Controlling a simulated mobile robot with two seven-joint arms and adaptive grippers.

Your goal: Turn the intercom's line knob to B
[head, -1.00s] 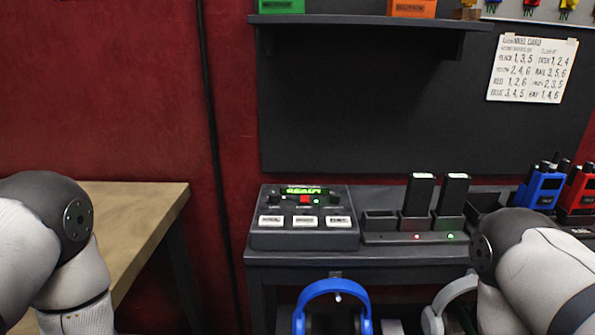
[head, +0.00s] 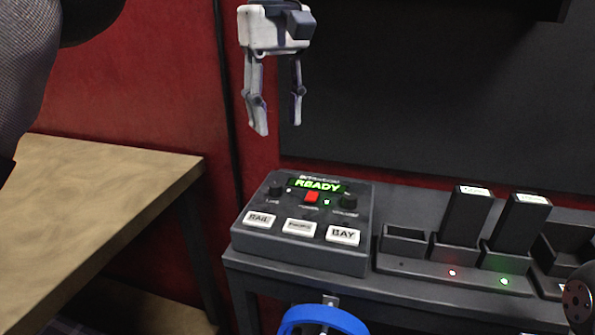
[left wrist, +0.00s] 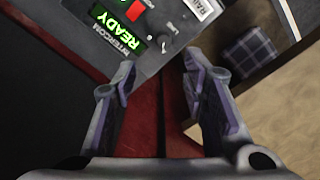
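The intercom (head: 262,232) is a dark grey box on the shelf, with a lit green READY display (head: 317,184), a red button (head: 311,197) and white keys along its front. The line knob (head: 276,192) is the small black knob at its left, above the RAIL key; its exact pointing is too small to read. My left gripper (head: 280,125) hangs above the intercom's back left part, fingers down, open and empty, apart from the knob. In the left wrist view the open fingers (left wrist: 158,74) show with the intercom beyond them. My right gripper is out of view.
A second black knob (head: 348,201) sits at the intercom's right. A charger dock (head: 420,265) with two upright black packs stands to the right. A wooden table (head: 90,200) is at left. Blue headphones (head: 325,318) hang below the shelf.

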